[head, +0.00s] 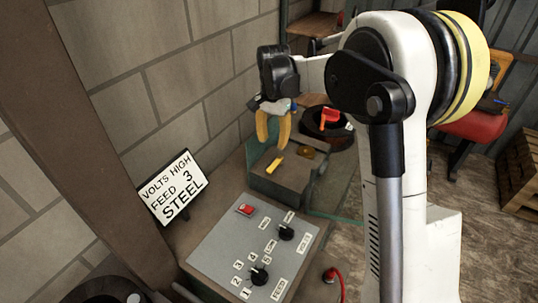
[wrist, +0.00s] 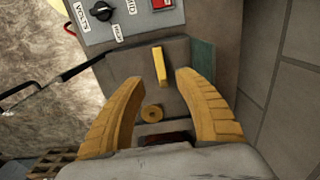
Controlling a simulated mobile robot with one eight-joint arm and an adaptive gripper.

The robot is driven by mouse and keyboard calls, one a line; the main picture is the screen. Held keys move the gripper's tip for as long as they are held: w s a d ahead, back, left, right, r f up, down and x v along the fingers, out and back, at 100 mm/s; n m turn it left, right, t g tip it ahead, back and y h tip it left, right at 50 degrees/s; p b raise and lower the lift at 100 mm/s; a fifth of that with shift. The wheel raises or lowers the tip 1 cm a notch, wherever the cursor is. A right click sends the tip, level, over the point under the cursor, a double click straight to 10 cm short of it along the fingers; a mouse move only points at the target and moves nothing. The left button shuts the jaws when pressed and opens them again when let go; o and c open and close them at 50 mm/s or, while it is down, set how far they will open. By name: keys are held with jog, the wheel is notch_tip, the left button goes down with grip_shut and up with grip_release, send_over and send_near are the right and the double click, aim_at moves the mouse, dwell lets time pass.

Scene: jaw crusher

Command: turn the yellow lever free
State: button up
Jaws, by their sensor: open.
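The yellow lever (head: 275,165) is a short bar on top of the grey-brown machine block, behind the control panel. In the wrist view the yellow lever (wrist: 160,66) stands lengthwise, just beyond and between my fingertips. My gripper (head: 273,139) has yellow fingers and hangs above the lever, pointing down. In the wrist view my gripper (wrist: 159,80) is open with nothing between the fingers. I see no contact with the lever. A round brass-coloured knob (wrist: 152,113) with a centre hole sits nearer the wrist than the lever.
The grey control panel (head: 228,245) has two black dials and a red switch. A sign (head: 172,187) reading "VOLTS HIGH FEED 3 STEEL" leans by the wall. A red part (head: 329,116) sits on a dark round body right of my gripper. A block wall stands close on the left.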

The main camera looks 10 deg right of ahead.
aim_at(273, 166)
notch_tip(273, 166, down, 10)
jog(key=b, duration=0.3)
jog(key=shift+f+b, duration=0.25)
jog(key=shift+b, duration=0.15)
jog(key=shift+s, duration=0.1)
grip_shut()
